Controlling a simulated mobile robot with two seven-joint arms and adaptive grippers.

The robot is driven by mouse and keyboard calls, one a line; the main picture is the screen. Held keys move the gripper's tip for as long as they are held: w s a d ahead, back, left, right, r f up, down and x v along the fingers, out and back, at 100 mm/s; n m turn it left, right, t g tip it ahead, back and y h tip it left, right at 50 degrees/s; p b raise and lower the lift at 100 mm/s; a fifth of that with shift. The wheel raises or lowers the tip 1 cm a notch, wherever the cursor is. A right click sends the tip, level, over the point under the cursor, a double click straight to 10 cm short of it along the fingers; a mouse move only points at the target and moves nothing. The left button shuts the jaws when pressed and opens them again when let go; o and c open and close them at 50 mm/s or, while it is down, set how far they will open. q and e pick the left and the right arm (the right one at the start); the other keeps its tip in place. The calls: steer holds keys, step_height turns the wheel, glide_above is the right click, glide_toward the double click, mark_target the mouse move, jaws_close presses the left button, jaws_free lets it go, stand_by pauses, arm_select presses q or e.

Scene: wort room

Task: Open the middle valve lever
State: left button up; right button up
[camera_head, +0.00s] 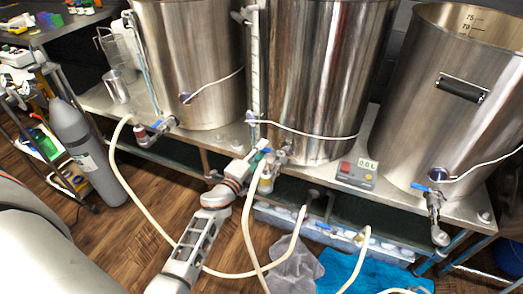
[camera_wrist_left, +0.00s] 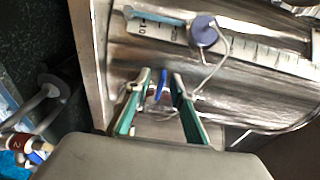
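The middle valve (camera_head: 281,155) is on the front of the middle steel kettle (camera_head: 322,80), low near its base. Its blue lever (camera_wrist_left: 160,85) shows in the left wrist view between my left gripper's two teal fingers. My left gripper (camera_wrist_left: 161,77) is open around the lever, with a gap visible on both sides. In the head view my left gripper (camera_head: 259,153) is at the middle valve and partly hides the lever. My right gripper is not in view.
The left kettle (camera_head: 195,60) has a blue-levered valve (camera_head: 157,127), and the right kettle (camera_head: 450,90) has another (camera_head: 430,195). A pale hose (camera_head: 247,225) hangs by my left gripper. A red-and-grey display box (camera_head: 356,175) sits on the shelf. A grey cylinder (camera_head: 85,150) stands left.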

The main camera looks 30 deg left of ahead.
arm_select(q)
steer(key=s, duration=1.1)
steer(key=shift+s, duration=0.35)
steer(key=shift+a, duration=0.15)
